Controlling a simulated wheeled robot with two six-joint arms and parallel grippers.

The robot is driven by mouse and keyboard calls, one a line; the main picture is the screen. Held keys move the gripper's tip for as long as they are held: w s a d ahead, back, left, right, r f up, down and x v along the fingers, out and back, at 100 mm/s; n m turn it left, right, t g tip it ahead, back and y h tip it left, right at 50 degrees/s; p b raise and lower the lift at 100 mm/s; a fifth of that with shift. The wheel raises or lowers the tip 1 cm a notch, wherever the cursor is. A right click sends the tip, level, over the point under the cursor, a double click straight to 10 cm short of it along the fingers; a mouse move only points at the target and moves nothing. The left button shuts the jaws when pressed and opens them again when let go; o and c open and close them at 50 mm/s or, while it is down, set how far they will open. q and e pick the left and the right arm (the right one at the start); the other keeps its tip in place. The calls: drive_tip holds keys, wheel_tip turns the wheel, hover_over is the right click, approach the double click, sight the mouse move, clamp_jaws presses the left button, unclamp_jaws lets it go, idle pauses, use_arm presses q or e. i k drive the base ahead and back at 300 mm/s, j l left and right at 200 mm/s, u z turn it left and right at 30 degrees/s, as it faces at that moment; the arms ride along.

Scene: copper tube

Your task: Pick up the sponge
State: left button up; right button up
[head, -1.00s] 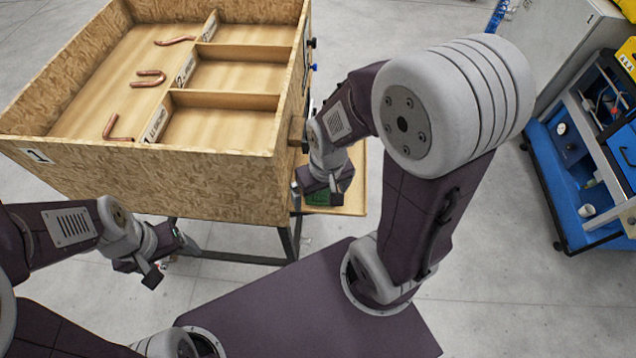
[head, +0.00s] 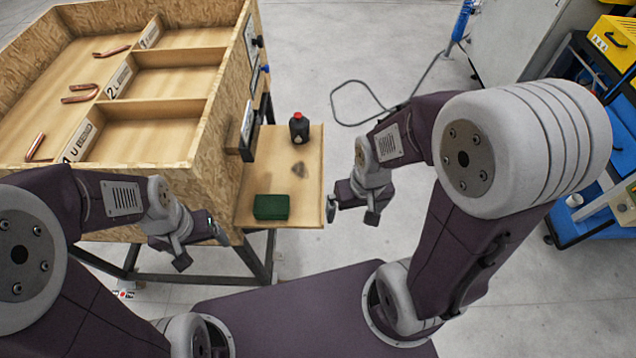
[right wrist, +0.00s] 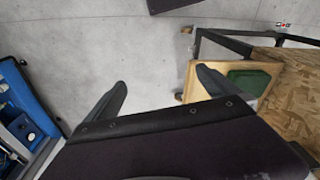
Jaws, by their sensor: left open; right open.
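The sponge is a dark green block (head: 271,207) lying on the near part of a small wooden side shelf (head: 311,205). It also shows in the right wrist view (right wrist: 248,82), beyond the finger on the right. My right gripper (head: 351,214) is open and empty, just right of the shelf and apart from the sponge. Its two spread fingers show in the right wrist view (right wrist: 162,80) with bare floor between them. My left gripper (head: 202,248) is open and empty in front of the wooden box, left of the sponge.
A dark bottle with a red cap (head: 299,128) stands at the back of the shelf, with a dark smudge (head: 299,169) before it. A large wooden box (head: 140,154) with compartments and copper tubes (head: 80,93) stands at left. A blue cart (head: 587,228) is at right.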

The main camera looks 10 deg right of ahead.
sight(265, 207)
drive_tip(key=i+l+u, duration=0.1)
drive_tip(key=u, duration=0.3)
drive_tip(key=l+u, duration=0.6)
drive_tip(key=u, duration=0.25)
drive_tip(key=i, duration=0.05)
